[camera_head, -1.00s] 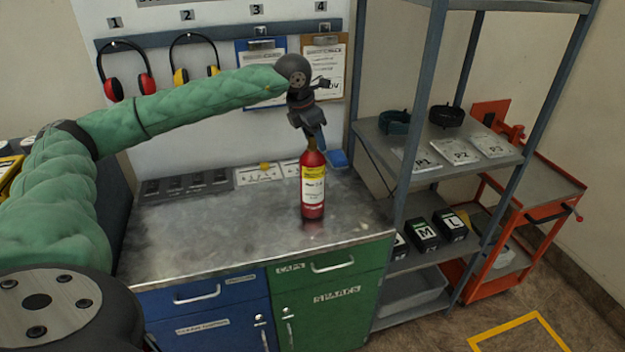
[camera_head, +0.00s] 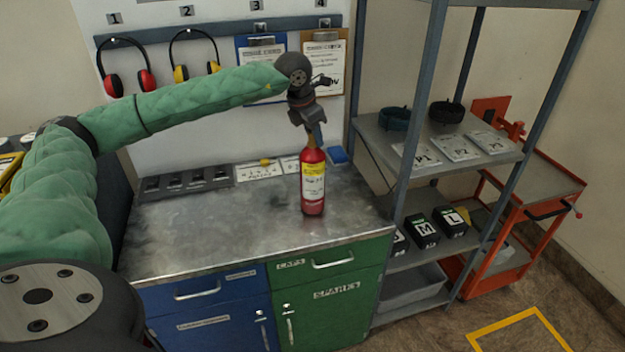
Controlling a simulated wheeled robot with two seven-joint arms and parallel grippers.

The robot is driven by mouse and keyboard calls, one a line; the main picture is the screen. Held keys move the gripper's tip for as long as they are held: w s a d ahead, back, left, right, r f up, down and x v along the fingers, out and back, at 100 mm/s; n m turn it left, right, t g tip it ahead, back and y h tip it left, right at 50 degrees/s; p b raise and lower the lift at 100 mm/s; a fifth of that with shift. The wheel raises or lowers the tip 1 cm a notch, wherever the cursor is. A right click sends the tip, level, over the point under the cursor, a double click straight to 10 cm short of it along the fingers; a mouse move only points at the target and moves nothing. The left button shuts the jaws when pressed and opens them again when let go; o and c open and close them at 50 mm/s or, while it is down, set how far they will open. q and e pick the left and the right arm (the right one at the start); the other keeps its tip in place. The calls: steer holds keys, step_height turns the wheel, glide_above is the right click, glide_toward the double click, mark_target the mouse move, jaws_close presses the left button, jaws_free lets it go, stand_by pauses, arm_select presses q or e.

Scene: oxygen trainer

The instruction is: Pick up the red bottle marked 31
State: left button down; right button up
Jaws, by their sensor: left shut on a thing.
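The red bottle (camera_head: 313,196) has a yellow and white label and stands upright at the right part of the metal worktop (camera_head: 225,228). I cannot read a number 31 on it. My left gripper (camera_head: 315,134) comes down from above and is shut on the top of the bottle. The jaws and the bottle's neck are small and partly hidden. The bottle's base appears at the worktop surface; I cannot tell whether there is a gap. My right gripper is not in view.
A dark slotted tray (camera_head: 186,181) is at the worktop's back left. A grey shelf unit (camera_head: 405,150) stands close on the right. The worktop's middle and front are clear.

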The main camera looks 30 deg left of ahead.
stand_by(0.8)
arm_select(q)
steer(key=shift+w+r, duration=0.1)
steer(key=shift+r, duration=0.15)
